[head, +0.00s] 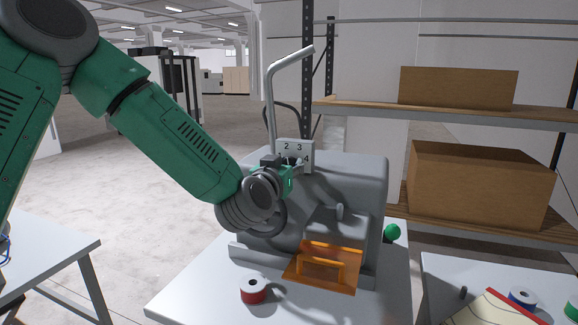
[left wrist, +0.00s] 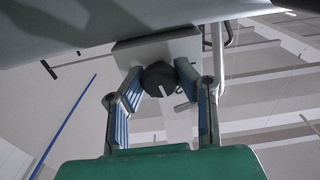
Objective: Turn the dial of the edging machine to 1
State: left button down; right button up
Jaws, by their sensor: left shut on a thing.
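The grey edging machine (head: 350,180) stands on a white table. My left gripper (head: 290,166) is at the front of the plate, shut on the dial. In the left wrist view, the dark round dial (left wrist: 159,78) sits between the two blue-padded fingers of my left gripper (left wrist: 158,80), below the plate's box (left wrist: 150,48). I cannot tell which number the dial points to. My right gripper is not in view.
A bent grey tube (head: 270,95) rises behind the plate. An orange guard (head: 322,270) is on the machine's front, with a red spool (head: 253,290) on the table nearby. A green knob (head: 392,232) is at the machine's right. Shelves with cardboard boxes (head: 480,185) stand behind.

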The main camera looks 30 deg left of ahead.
pick_arm(q)
jog(key=shift+a+f+n, duration=0.1)
jog(key=shift+f+n, duration=0.25)
jog(key=shift+n, duration=0.05)
jog(key=shift+n+b, duration=0.8)
jog(key=shift+n, duration=0.3)
jog(key=n+b, duration=0.2)
jog(key=n, duration=0.1)
jog(key=shift+f+n, duration=0.1)
jog(key=shift+n, duration=0.2)
jog(key=n+b, duration=0.3)
jog(key=n, duration=0.2)
jog(key=shift+n, duration=0.7)
jog(key=c, duration=1.5)
grip_release()
jog(key=o, duration=0.3)
jog(key=shift+w, duration=0.2)
jog(key=shift+s+r, duration=0.1)
jog(key=shift+r, duration=0.1)
